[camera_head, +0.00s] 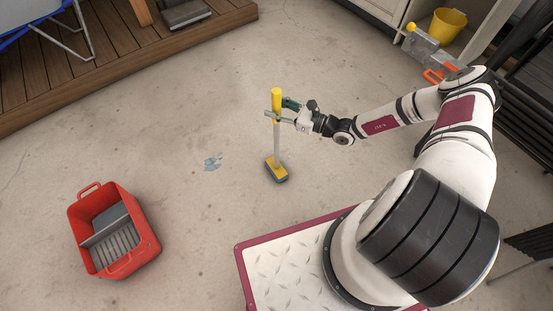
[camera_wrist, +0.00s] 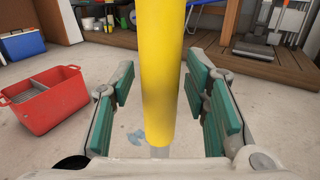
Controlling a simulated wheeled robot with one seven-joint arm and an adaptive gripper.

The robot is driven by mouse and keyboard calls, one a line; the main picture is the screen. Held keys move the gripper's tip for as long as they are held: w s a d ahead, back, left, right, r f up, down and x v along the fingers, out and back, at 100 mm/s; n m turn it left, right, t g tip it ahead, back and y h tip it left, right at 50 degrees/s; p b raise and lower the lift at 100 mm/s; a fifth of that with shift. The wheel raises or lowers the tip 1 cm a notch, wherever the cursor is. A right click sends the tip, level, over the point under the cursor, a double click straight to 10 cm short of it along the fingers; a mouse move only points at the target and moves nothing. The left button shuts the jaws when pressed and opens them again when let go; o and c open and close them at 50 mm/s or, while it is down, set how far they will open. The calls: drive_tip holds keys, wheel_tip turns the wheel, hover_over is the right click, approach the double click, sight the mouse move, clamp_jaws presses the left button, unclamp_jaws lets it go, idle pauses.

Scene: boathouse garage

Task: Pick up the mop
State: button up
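The mop head is hidden in the wrist view.
A red bucket (camera_head: 143,256) with a grey wringer stands at lower left. A blue smear (camera_head: 212,161) marks the floor beside the mop. A wooden deck (camera_head: 115,52) lies at upper left. A yellow bucket (camera_head: 447,24) sits on a shelf at upper right. The floor around the mop is clear.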

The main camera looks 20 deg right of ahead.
sight(276, 101)
clamp_jaws()
drive_tip(key=shift+r, duration=0.2)
drive_tip(key=shift+r+p, duration=1)
drive_tip(key=shift+r, duration=0.7)
drive_tip(key=s+d+r+p, duration=0.1)
drive_tip(key=s+p, duration=0.3)
drive_tip(key=s, duration=1.2)
drive_tip(key=shift+r, duration=0.15)
